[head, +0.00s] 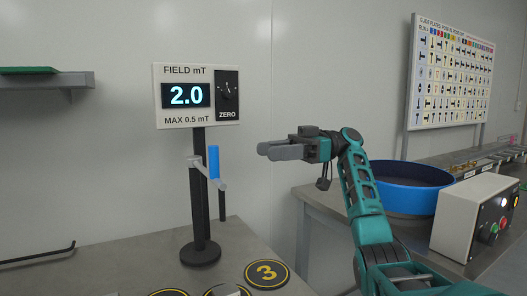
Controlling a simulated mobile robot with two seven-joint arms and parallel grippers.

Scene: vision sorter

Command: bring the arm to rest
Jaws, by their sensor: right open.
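My right arm reaches up from the lower right in teal and black. Its right gripper (268,151) points left, in front of the grey wall, to the right of the field meter's stand. The jaws are open and I see nothing between them. The gripper appears apart from the meter, though its depth is hard to judge. My left gripper is not in view.
A field meter (158,97) reading 2.0 tops a black post with a blue-handled lever (213,162). A numbered disc (267,274) lies on the grey table. A blue bowl (408,200), a control box (470,214) and a chart board (451,75) stand at right.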

